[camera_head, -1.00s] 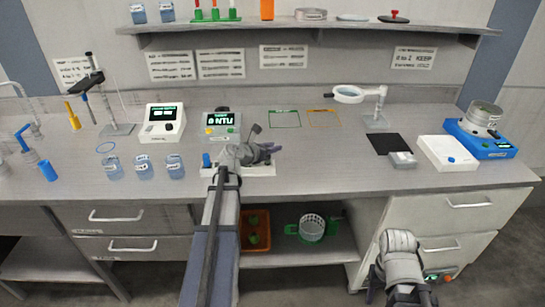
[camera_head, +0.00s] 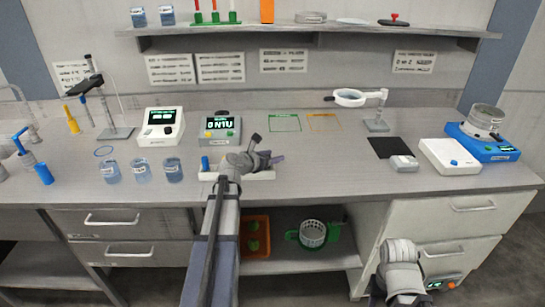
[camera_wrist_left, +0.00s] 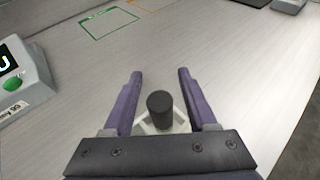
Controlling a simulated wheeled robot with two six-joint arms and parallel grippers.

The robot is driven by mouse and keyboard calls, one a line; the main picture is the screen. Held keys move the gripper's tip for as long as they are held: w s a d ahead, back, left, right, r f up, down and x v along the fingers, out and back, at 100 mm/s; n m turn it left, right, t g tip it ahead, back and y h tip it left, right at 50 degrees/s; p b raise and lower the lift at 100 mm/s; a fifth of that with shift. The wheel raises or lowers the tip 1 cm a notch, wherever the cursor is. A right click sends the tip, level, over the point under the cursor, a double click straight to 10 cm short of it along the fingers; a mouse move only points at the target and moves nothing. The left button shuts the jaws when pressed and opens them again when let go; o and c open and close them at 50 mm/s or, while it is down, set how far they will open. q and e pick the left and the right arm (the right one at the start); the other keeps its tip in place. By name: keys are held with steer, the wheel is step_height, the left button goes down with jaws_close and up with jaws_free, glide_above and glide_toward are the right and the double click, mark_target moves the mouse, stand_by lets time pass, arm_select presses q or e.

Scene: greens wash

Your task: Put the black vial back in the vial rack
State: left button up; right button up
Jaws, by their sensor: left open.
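The black vial (camera_wrist_left: 160,104) shows in the left wrist view as a dark upright cylinder between the fingers of my left gripper (camera_wrist_left: 160,76). A gap shows on each side of it, so the fingers are open and apart from it. A white piece, seemingly the vial rack, shows under the vial; how deep it sits is hidden. In the head view the white vial rack (camera_head: 262,176) lies near the counter's front edge, partly behind my left arm. A blue vial (camera_head: 205,164) stands at its left end. My left gripper (camera_head: 274,159) is over the rack's right part.
Several blue-filled jars (camera_head: 142,171) stand left of the rack. A grey device with a green display (camera_head: 220,130) is just behind it. Green (camera_head: 285,123) and orange (camera_head: 323,122) outlines mark the counter behind right. A black pad (camera_head: 388,147) lies farther right; the counter between is clear.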

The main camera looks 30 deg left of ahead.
arm_select(q)
steer(key=shift+r, duration=0.15)
steer(key=p+v, duration=0.5)
steer(key=v, duration=0.7)
